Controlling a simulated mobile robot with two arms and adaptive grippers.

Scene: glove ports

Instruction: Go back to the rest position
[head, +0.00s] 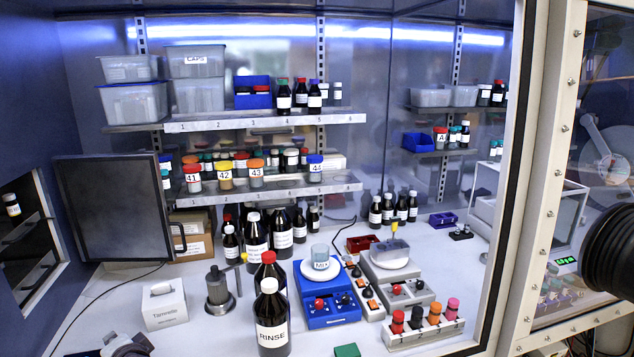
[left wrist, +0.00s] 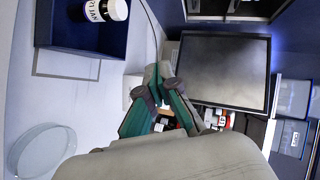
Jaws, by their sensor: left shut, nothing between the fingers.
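My left gripper (left wrist: 160,82) shows in the left wrist view with its teal-and-grey fingers closed together and nothing between them. It points toward a dark flat panel (left wrist: 225,72) but its distance from the panel cannot be told. In the head view, only a grey-white part of my left arm shows at the bottom left edge, and the fingers are hard to make out there. My right gripper is in neither view.
A white Tamrelle box (head: 164,306), a grey metal stand (head: 218,290) and a RINSE bottle (head: 271,322) stand on the bench. A blue tray (left wrist: 84,40) holding a labelled jar (left wrist: 104,10) and a round glass dish (left wrist: 42,150) show in the wrist view.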

